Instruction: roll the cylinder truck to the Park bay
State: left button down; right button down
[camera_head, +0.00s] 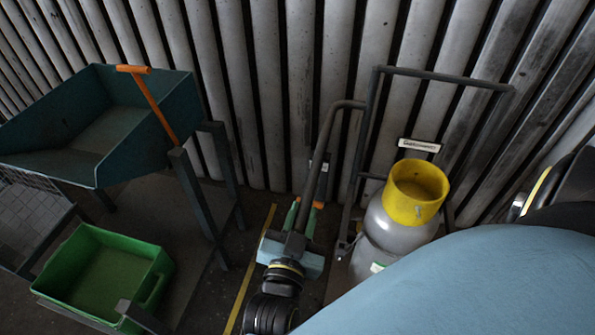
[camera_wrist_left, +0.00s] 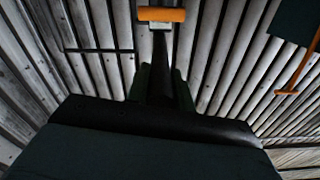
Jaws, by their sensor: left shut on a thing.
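The cylinder truck (camera_head: 359,170) stands near the ribbed wall in the head view, with a dark tubular frame. It carries an upright grey cylinder (camera_head: 385,232) with a yellow collar (camera_head: 415,192). A bent dark tube comes from the truck's frame toward me. My left gripper (camera_head: 302,212) is shut on this tube, with its green fingers on either side. The fingers also show in the left wrist view (camera_wrist_left: 161,88), around a dark bar with an orange piece at its end. My body hides the truck's lower right. The Park bay cannot be made out. My right gripper is out of view.
A teal hopper (camera_head: 150,100) with an orange lever (camera_head: 150,105) stands at left on a dark frame. A green crate (camera_head: 150,290) is below it. A yellow floor line (camera_head: 241,285) runs left of my left gripper. A white sign (camera_head: 419,145), unreadable, is behind the cylinder.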

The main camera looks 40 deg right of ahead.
pick_arm(q)
jog(key=c, duration=1.2)
grip_release()
jog(key=p+v, duration=0.2)
jog(key=v, duration=1.1)
jog(key=shift+a, duration=0.2)
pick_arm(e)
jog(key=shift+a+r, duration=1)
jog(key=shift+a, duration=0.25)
pick_arm(q)
jog(key=shift+s, duration=0.1)
